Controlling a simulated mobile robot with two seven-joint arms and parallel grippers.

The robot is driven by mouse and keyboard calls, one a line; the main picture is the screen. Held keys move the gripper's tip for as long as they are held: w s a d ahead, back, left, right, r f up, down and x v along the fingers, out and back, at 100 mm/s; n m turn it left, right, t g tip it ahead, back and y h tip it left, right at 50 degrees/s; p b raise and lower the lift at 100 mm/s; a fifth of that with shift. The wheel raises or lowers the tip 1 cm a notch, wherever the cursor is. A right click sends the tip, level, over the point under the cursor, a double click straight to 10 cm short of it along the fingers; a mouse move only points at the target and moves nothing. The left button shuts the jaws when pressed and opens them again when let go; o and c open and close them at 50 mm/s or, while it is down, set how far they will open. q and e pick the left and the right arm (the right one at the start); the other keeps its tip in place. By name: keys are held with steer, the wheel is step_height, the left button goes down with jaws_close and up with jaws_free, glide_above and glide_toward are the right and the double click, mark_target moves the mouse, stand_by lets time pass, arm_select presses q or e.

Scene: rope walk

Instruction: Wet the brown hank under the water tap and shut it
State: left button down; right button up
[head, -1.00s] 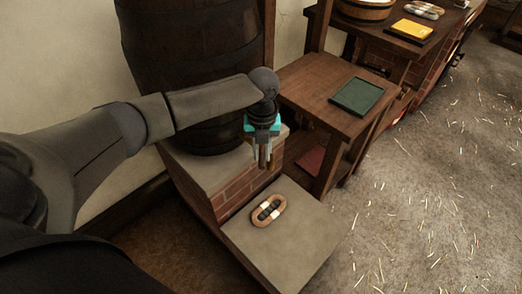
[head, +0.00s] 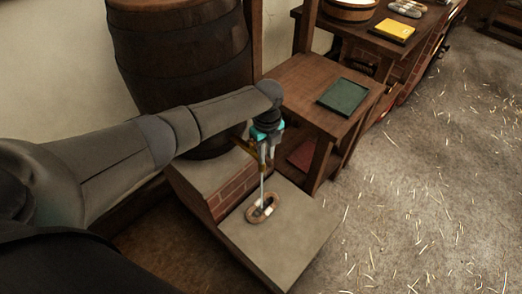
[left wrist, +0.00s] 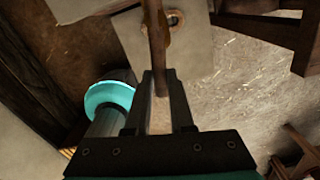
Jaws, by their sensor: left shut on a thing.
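The brown hank (head: 254,215) lies on the low grey stone slab (head: 290,235), a small oval coil with pale bands. It also shows in part at the top of the left wrist view (left wrist: 175,18). A thin pale stream of water (head: 262,187) falls from the tap onto it. The brass tap (head: 243,145) juts from the barrel's foot, partly hidden by my left gripper (head: 267,156). In the left wrist view my left gripper (left wrist: 159,92) is shut on a brown bar, which looks like the tap's handle (left wrist: 157,45). My right gripper is not in view.
The large dark barrel (head: 180,60) stands on a brick plinth (head: 232,190) at the wall. A wooden table with a green tray (head: 343,97) is right of the tap. A bench behind it carries a wooden tub (head: 350,10) and a yellow block (head: 393,29). The straw-strewn floor at right is open.

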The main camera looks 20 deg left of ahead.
arm_select(q)
steer(key=shift+w+d+f+n, duration=0.2)
steer(key=shift+w+n, duration=0.15)
steer(key=shift+n, duration=0.65)
steer(key=shift+w+d+n, duration=0.1)
steer(key=shift+w+n, duration=0.2)
steer(key=shift+n, duration=0.3)
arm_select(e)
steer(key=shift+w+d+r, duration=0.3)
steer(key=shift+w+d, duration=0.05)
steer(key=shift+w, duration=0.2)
arm_select(q)
steer(key=c, duration=1.1)
jaws_free()
steer(key=o, duration=0.3)
steer(key=shift+w+r, duration=0.15)
steer(key=shift+w, duration=0.05)
steer(key=shift+r+p, duration=2.45)
steer(key=shift+r, duration=5.2)
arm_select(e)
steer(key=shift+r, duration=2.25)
